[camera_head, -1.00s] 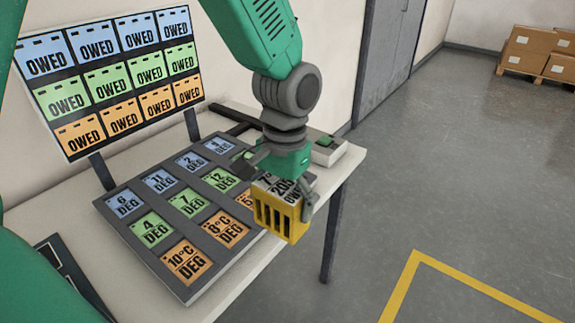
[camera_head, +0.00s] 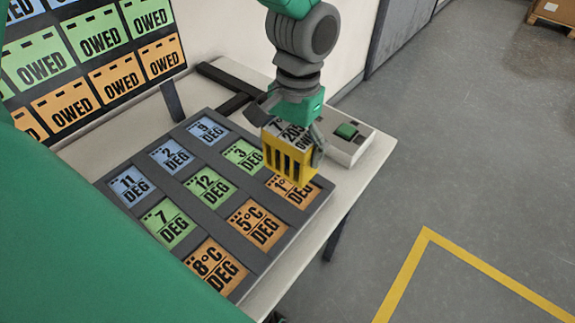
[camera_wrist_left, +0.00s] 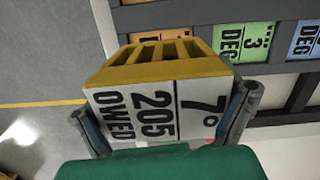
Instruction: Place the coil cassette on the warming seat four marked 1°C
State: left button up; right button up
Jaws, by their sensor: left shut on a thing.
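The coil cassette (camera_head: 289,162) is a yellow slotted block with a white label reading 7°, 205 and OWED. In the left wrist view the cassette (camera_wrist_left: 157,95) sits between both fingers, slots facing away. The orange seat marked 1° (camera_head: 297,194) lies at the panel's right corner; the cassette hides part of its label. In the left wrist view an orange seat (camera_wrist_left: 158,35) shows partly behind the cassette. The cassette appears raised, but its exact gap above the panel is unclear. My right gripper is not in view.
The dark seat panel (camera_head: 233,240) holds blue, green and orange DEG seats, including orange 5°C (camera_head: 257,224) and 8°C (camera_head: 214,267). A grey box with a green button (camera_head: 346,131) stands close behind the cassette. An OWED board (camera_head: 100,75) stands at the back left.

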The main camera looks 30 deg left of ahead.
aim_at(293, 168)
pick_arm(q)
jog(key=d+f, duration=0.1)
jog(key=w+d+f, duration=0.1)
jog(key=f, duration=0.1)
jog(key=shift+d, duration=0.15)
jog(key=shift+f, duration=0.3)
jog(key=a+f, duration=0.3)
jog(key=shift+s+a+f+b, duration=0.15)
jog(key=shift+s+b, duration=0.15)
jog(key=shift+d, duration=0.2)
jog(key=o, duration=1.5)
jog(key=shift+d, duration=0.35)
jog(key=shift+w+d, duration=0.15)
jog(key=shift+d, duration=0.35)
jog(key=shift+a+r, duration=0.45)
jog(key=r, duration=0.4)
jog(key=shift+w+a+r+p, duration=0.3)
jog(key=shift+w+a, duration=0.05)
jog(key=shift+w, duration=0.05)
jog(key=r, duration=0.2)
jog(key=d+r, duration=0.1)
jog(key=r, duration=0.3)
jog(key=shift+w+d+r, duration=0.2)
jog(key=shift+w, duration=0.1)
jog(key=shift+a+r, duration=0.15)
jog(key=shift+a, duration=0.5)
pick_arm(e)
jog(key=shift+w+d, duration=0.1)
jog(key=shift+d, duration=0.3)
